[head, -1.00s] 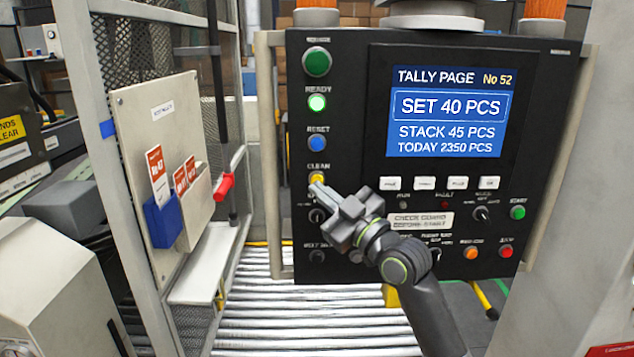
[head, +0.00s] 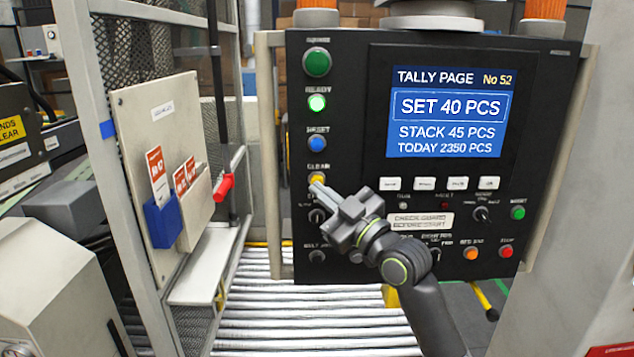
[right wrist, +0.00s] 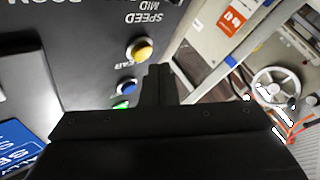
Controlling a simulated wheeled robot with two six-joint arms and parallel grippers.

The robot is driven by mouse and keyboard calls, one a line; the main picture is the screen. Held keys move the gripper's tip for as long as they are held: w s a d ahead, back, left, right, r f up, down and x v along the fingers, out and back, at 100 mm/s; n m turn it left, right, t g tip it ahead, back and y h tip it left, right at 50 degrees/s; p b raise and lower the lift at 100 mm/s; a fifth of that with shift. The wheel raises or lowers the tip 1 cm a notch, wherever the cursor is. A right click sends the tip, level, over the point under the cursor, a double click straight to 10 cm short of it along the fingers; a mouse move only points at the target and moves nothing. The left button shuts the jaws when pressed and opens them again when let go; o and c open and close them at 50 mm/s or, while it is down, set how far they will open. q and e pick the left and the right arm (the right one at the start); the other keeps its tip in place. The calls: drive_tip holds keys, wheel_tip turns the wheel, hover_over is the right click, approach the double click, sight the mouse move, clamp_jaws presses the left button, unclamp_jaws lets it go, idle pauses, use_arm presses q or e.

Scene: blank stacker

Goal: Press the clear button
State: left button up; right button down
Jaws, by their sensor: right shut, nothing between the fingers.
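The yellow clear button (head: 317,178) sits in the left column of the black control panel, below the blue reset button (head: 317,143). My right gripper (head: 316,188) is shut and empty, its tips just below the yellow button in the head view and covering its lower edge. In the right wrist view the yellow button (right wrist: 140,50) shows whole, to the left of the shut fingers (right wrist: 160,72). A gap shows between fingers and button there; how far the tips are from the panel face I cannot tell. My left gripper is not in view.
The panel's screen (head: 446,112) reads SET 40, STACK 45, TODAY 2350. A green ready lamp (head: 317,102) glows above the reset button. A dark knob (head: 317,216) sits just below the fingertips. A mesh guard with a card board (head: 160,130) stands at the left, rollers (head: 310,325) below.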

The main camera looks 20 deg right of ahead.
drive_tip(key=shift+w, duration=0.1)
idle(0.5)
drive_tip(key=shift+w+d+b, duration=0.15)
drive_tip(key=shift+w+b, duration=0.2)
drive_tip(key=shift+b, duration=0.05)
drive_tip(key=shift+w+d+b, duration=0.1)
drive_tip(key=shift+w+b, duration=0.25)
idle(0.6)
drive_tip(key=shift+s, duration=0.1)
drive_tip(key=shift+s+a+p, duration=0.25)
drive_tip(key=shift+s+p, duration=0.05)
drive_tip(key=shift+s, duration=0.4)
drive_tip(key=s, duration=0.2)
drive_tip(key=s+a+p, duration=0.1)
drive_tip(key=s, duration=0.1)
drive_tip(key=shift+s+a, duration=0.2)
drive_tip(key=shift+s, duration=0.2)
